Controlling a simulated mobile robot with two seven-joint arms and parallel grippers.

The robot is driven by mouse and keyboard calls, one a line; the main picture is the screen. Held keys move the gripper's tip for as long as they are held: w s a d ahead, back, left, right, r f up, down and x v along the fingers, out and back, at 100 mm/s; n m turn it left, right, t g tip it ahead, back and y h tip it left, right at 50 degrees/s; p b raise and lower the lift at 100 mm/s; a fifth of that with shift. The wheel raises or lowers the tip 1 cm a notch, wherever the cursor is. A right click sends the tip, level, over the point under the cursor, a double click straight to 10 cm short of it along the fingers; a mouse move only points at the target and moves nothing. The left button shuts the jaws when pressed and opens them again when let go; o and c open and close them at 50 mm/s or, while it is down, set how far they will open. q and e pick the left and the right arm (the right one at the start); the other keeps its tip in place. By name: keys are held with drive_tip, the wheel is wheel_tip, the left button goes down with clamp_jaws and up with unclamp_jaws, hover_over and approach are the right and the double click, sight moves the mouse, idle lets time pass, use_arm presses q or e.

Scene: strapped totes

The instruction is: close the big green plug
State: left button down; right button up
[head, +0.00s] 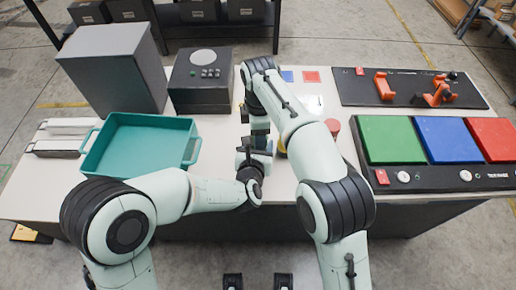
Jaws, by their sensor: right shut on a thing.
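I cannot make out a big green plug in the head view; the middle of the table is largely hidden by my arms. My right gripper (259,142) points down there, above the tabletop. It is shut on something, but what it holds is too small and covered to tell. My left gripper (250,168) is close beside and in front of it, near the table's front edge. Its fingers are not clear, so I cannot tell whether it is open. A small bluish patch shows between the two grippers.
A teal tote (190,150) stands on the left, with a grey box (115,65) and a dark box (203,85) behind. On the right lies a board with green (388,138), blue (445,138) and red (495,137) panels. A reddish round piece (332,126) stands beside my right arm.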

drive_tip(key=m, duration=0.6)
drive_tip(key=shift+m, duration=0.4)
drive_tip(key=m, duration=1)
drive_tip(key=shift+m, duration=0.3)
drive_tip(key=m, duration=0.5)
drive_tip(key=shift+m, duration=0.4)
drive_tip(key=o, duration=1.2)
drive_tip(key=shift+c, duration=0.2)
drive_tip(key=shift+r, duration=2.2)
